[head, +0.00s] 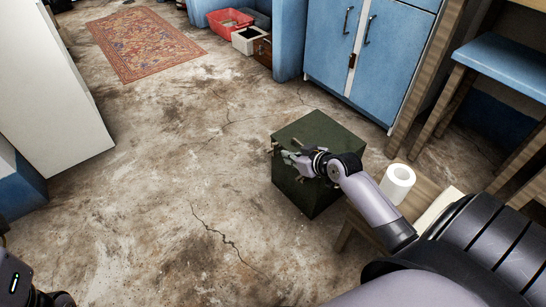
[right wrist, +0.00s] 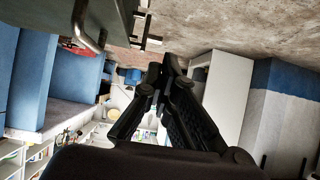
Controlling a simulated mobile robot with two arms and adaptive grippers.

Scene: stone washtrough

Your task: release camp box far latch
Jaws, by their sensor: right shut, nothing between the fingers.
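The dark green camp box (head: 335,150) stands on the floor in the head view, lid closed. Small metal fittings show on its left side; the far latch (head: 273,147) is at the far end, by my gripper. My right gripper (head: 283,154) is shut and empty beside that side, close to the latch; I cannot tell if they touch. In the right wrist view the shut fingers (right wrist: 167,72) point past the box (right wrist: 112,14), which hangs into the upper left with a metal handle (right wrist: 88,38). A latch fitting (right wrist: 148,42) shows just beyond the fingertips. Its exact position is unclear.
A wooden stool (head: 425,190) with a white roll (head: 397,184) stands right of the box, under my right arm. Blue cabinets (head: 365,50) stand behind the box. The cracked floor (head: 170,170) to the left is clear, up to a patterned rug (head: 145,42).

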